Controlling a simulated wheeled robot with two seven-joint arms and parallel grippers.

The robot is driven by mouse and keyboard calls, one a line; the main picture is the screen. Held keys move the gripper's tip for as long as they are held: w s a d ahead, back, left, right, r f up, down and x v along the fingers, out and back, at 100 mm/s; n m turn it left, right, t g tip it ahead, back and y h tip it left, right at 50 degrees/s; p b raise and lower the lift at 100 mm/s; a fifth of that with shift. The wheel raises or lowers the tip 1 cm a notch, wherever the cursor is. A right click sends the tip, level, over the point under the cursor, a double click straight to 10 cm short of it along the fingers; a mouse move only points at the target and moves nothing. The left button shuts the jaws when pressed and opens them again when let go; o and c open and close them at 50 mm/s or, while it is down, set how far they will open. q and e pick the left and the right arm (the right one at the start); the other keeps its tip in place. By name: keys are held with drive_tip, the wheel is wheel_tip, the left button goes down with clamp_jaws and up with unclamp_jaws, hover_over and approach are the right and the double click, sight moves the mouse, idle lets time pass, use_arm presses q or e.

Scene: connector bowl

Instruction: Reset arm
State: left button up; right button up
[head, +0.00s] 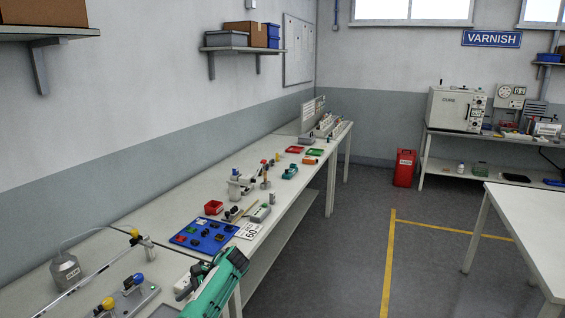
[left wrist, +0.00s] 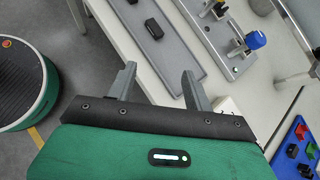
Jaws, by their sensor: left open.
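My left gripper (left wrist: 160,75) is open in the left wrist view, with its two grey fingers apart and nothing between them. It is over the front edge of the bench, beside a grey tray (left wrist: 140,12) that holds a black block (left wrist: 153,29). In the head view my green and white left arm shows at the bottom centre, above the near bench; its fingers are not clear there. My right gripper is in neither view.
A metal fixture (left wrist: 232,66) with a blue knob (left wrist: 255,40) lies beyond the tray. The floor (head: 345,235) right of the bench is clear.

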use_arm(q)
drive_tip(key=s+d+f+n+t+h, duration=0.3)
drive_tip(key=s+f+n+h, duration=0.2)
drive_tip(key=s+f, duration=1.25)
drive_tip(key=s+d+r+n+t+h, duration=0.15)
drive_tip(key=s+r, duration=0.25)
drive_tip(key=s, duration=0.5)
drive_tip(key=s+r+n+t+h, duration=0.1)
drive_tip(key=s+r+n+h, duration=0.1)
drive_tip(key=s+r, duration=0.5)
drive_tip(key=s+r+n+t+h, duration=0.1)
drive_tip(key=s+r+n+h, duration=0.1)
drive_tip(key=s, duration=0.9)
wheel_tip(320, 180, down, 36)
drive_tip(key=g+b, duration=0.1)
drive_tip(key=b, duration=0.4)
drive_tip(key=s+a+f+g+b, duration=0.1)
drive_tip(key=s+a+f+b, duration=0.2)
drive_tip(key=s+f, duration=1.6)
wheel_tip(320, 180, down, 4)
drive_tip(key=shift+f+m+y, duration=0.2)
drive_tip(key=shift+m+y, duration=0.15)
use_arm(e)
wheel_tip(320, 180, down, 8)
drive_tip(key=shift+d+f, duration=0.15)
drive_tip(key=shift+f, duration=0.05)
